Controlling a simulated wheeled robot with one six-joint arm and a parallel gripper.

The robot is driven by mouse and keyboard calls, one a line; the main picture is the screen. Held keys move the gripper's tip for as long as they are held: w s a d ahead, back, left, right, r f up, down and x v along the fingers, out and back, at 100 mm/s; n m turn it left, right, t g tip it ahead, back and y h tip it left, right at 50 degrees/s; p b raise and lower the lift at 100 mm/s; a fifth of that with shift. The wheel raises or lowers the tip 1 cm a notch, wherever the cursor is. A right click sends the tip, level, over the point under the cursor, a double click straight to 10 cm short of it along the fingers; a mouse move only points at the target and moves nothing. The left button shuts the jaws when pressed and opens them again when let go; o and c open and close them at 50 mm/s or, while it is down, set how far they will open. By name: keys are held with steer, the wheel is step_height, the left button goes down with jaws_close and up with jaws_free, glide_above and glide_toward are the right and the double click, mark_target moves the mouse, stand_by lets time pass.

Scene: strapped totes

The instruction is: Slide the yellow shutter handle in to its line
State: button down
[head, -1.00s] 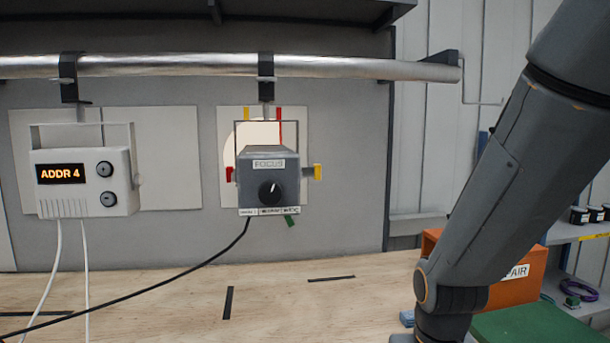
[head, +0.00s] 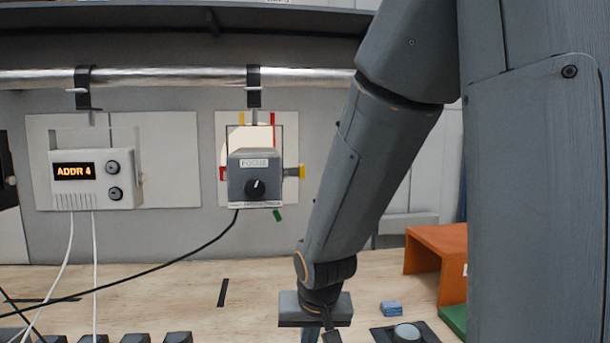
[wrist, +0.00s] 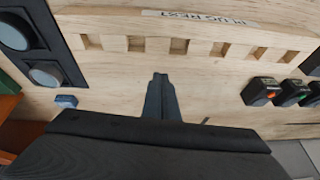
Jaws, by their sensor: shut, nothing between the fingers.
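The yellow shutter handle (head: 294,171) sticks out from the right side of the grey FOCUS lamp (head: 255,180), which hangs from the metal pipe in front of a white panel. A red handle (head: 223,173) sticks out on the left side. Yellow and red marks stand above the lamp, and a green tab hangs below. My gripper is low over the wooden bench, to the right of and well below the lamp. In the wrist view my gripper (wrist: 160,80) has its fingers together and empty above bare wood. The handle is not in the wrist view.
A white ADDR 4 box (head: 92,178) hangs at left. A black cable (head: 150,266) runs from the lamp across the bench. A blue block (head: 391,308) and an orange box (head: 435,262) are at right. The wrist view shows a slotted wooden rack (wrist: 190,35) and small black blocks (wrist: 262,91).

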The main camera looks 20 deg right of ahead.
mark_target(291, 172)
steer(key=w+d+r+m+t+h, duration=0.2)
steer(key=w+d+r+m+t, duration=0.55)
steer(key=w+d+r, duration=0.55)
steer(key=d+r+m+t+y+b, duration=0.1)
steer(key=d+r+m+t, duration=0.15)
steer(key=r, duration=0.65)
steer(key=d+r+m+t+y, duration=0.1)
steer(key=r+m+t, duration=0.25)
steer(key=r, duration=0.55)
steer(key=w+a+p, duration=0.2)
steer(key=w+a, duration=0.1)
steer(key=w, duration=0.7)
steer(key=shift+w+a+m, duration=0.2)
steer(key=shift+m, duration=0.25)
steer(key=shift+f, duration=0.1)
